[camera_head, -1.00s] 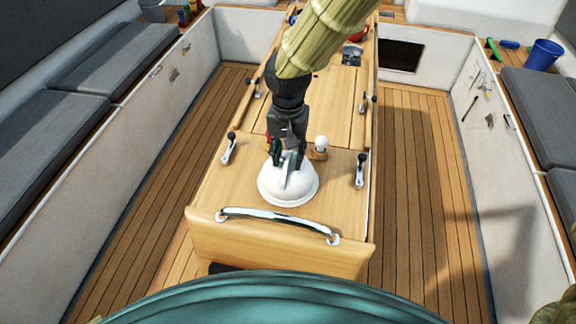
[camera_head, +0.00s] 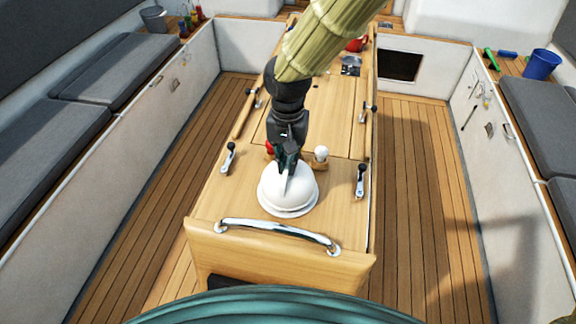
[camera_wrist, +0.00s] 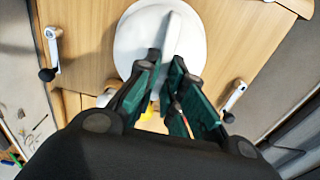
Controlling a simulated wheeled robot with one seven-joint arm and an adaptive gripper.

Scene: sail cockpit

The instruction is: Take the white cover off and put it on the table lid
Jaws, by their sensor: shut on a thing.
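The white cover (camera_head: 288,192) is a round dome with a raised fin on top, at the near end of the wooden table. My gripper (camera_head: 287,166) is above it, shut on the fin. In the wrist view the cover (camera_wrist: 135,42) fills the top middle, with the fin between my two green-lined fingers (camera_wrist: 167,75). A pale rim shows under the dome's near side; I cannot tell how far the cover is raised. The wooden table lid (camera_head: 322,105) lies beyond the cover and looks flat and closed. My arm hides part of it.
A white knob on a wooden block (camera_head: 321,155) and a red item (camera_head: 269,147) stand just behind the cover. Metal latches (camera_head: 361,180) line the table's sides. A chrome handrail (camera_head: 278,231) crosses its near end. A red object (camera_head: 357,43) is at the far end.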

